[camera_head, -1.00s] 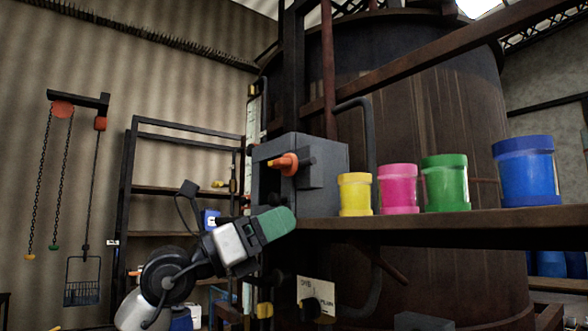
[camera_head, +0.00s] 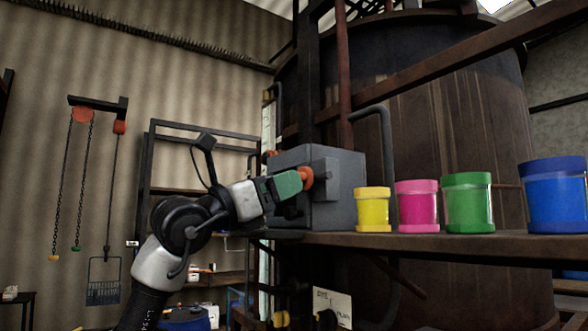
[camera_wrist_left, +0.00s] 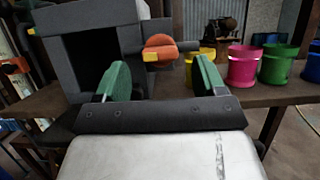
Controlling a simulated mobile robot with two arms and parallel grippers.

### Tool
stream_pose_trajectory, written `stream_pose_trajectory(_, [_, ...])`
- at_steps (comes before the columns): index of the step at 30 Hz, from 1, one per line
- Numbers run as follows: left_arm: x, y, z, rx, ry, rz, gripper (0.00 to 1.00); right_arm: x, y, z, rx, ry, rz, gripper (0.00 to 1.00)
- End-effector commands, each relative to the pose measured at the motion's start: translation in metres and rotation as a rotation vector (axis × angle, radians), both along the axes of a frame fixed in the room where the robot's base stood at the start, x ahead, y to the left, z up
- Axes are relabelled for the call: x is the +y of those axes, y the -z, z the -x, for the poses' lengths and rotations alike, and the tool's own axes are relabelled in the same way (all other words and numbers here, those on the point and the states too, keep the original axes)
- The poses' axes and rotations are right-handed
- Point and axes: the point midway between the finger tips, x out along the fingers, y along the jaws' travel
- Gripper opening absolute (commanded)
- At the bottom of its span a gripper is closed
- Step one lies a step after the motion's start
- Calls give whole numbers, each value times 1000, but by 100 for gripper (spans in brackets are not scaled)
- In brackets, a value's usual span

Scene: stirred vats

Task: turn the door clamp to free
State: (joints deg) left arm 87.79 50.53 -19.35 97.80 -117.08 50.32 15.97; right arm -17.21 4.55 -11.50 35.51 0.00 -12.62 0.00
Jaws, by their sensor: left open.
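The door clamp is an orange knob with a yellow tip (camera_wrist_left: 160,48) on a grey box (camera_head: 342,185) that stands on the shelf by the big vat. In the head view the orange clamp (camera_head: 306,178) shows just past my left gripper's tip. My left gripper (camera_head: 288,186) has green fingers and is open. In the left wrist view the fingers (camera_wrist_left: 157,80) are apart, with the clamp ahead between them and nothing held. I cannot tell whether they touch it. The box has a dark opening (camera_wrist_left: 92,65) on its left side in the wrist view. My right gripper is not in view.
Yellow (camera_head: 373,210), pink (camera_head: 418,207), green (camera_head: 468,203) and blue (camera_head: 555,195) pots stand in a row on the shelf (camera_head: 440,241), right of the box. The large dark vat (camera_head: 450,110) rises behind. A dark rack (camera_head: 200,130) stands to the left.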

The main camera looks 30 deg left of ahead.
Motion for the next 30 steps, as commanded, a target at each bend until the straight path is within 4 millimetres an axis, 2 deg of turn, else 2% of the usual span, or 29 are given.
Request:
stream_pose_trajectory(1, [-4, -8, -8, 0, 3, 1, 70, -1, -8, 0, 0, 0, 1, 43])
stream_pose_trajectory(7, [-12, -15, -27, 0, 2, 2, 70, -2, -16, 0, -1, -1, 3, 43])
stream_pose_trajectory(18, [-14, -15, -33, -1, 1, 0, 70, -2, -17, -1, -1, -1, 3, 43])
stream_pose_trajectory(20, [-14, -15, -33, -1, 1, 0, 63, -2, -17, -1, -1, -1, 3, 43])
stream_pose_trajectory(28, [-14, -15, -33, -1, 1, 0, 21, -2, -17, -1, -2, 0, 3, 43])
stream_pose_trajectory(30, [-14, -15, -33, -1, 1, 0, 21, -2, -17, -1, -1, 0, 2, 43])
